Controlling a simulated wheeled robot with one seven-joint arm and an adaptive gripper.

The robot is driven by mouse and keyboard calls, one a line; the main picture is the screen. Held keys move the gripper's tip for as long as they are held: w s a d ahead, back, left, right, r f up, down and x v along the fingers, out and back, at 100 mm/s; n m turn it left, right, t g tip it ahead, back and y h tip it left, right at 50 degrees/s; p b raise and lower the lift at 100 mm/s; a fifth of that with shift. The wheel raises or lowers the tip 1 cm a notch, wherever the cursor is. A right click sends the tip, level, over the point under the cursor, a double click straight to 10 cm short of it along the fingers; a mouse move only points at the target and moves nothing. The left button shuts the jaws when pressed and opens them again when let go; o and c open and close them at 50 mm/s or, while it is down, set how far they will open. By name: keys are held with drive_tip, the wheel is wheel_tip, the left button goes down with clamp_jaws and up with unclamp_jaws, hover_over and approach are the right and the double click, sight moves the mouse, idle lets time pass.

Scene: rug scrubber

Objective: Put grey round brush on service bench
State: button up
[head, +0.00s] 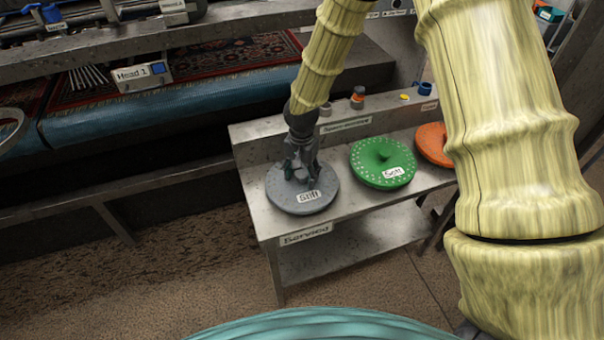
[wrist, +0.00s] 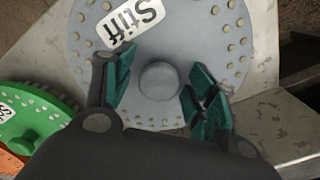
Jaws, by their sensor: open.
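The grey round brush (head: 290,203), with a label that reads "Stiff" in the wrist view (wrist: 209,55), lies flat on the left end of the service bench (head: 345,205). The bench top also shows in the wrist view (wrist: 282,122). My gripper (head: 302,170) is right above the brush. In the wrist view my gripper (wrist: 158,90) has its teal fingers apart, one on each side of the brush's round centre knob (wrist: 159,81). A gap shows between each finger and the knob.
A green round brush (head: 382,163) labelled "Soft" lies beside the grey one, with an orange one (head: 434,144) further right. Small items, including an orange-banded bottle (head: 357,98) and a blue cup (head: 425,88), stand on the raised back ledge. A machine with a rug (head: 200,70) stands behind at left.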

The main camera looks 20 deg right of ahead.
wheel_tip(320, 180, up, 12)
drive_tip(key=b, duration=0.1)
drive_tip(key=shift+b, duration=0.4)
idle(0.4)
